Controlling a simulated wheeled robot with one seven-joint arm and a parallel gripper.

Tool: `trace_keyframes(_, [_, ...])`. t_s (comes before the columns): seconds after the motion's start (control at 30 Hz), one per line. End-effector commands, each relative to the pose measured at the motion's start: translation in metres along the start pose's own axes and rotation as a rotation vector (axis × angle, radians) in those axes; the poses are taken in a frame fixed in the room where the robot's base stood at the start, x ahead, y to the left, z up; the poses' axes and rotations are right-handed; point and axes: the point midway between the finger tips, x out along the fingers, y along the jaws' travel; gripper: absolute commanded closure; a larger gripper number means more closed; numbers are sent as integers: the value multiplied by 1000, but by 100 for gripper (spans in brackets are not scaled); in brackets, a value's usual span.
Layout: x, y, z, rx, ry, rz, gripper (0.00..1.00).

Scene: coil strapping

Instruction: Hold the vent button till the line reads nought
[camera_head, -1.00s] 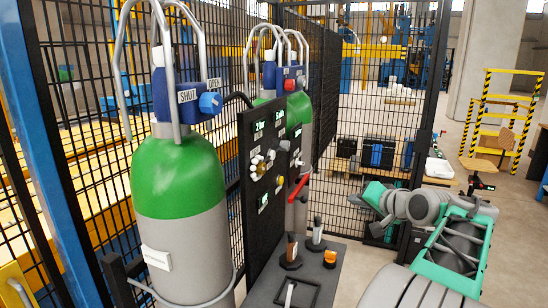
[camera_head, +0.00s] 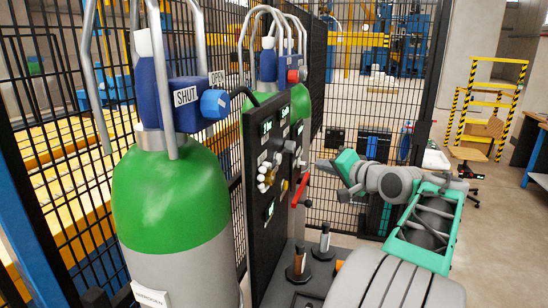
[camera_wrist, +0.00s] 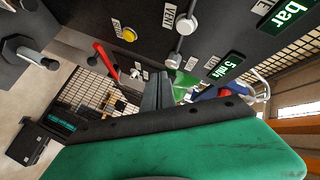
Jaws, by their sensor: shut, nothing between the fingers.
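A dark panel (camera_head: 258,220) bears green-lit displays, knobs and a red lever (camera_head: 303,190). In the wrist view a VENT label (camera_wrist: 168,17) sits beside a round grey knob (camera_wrist: 186,24). A yellow button (camera_wrist: 129,34) with its own label is to the left. I cannot tell for sure which control VENT names. A display reading "bar" (camera_wrist: 290,14) is at upper right; its number is out of frame. My gripper (camera_head: 322,166) is shut and empty, right of the panel in the head view. Its grey fingers (camera_wrist: 158,90) point toward the panel, apart from the knob and yellow button.
A green-topped cylinder (camera_head: 170,200) with SHUT and OPEN labels stands at left, another (camera_head: 290,103) behind the panel. Upright dark-handled pieces (camera_head: 298,262) stand on a grey bench below. Mesh fencing lies behind. Open floor and a yellow step ladder (camera_head: 485,110) are at right.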

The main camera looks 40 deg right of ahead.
Motion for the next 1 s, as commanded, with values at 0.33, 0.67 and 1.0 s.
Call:
trace_keyframes(0.33, [7,-3,4,0,5,4,100])
trace_keyframes(0.67, [41,-28,30,-1,3,1,100])
trace_keyframes(1.0, [60,-43,43,0,4,2,100])
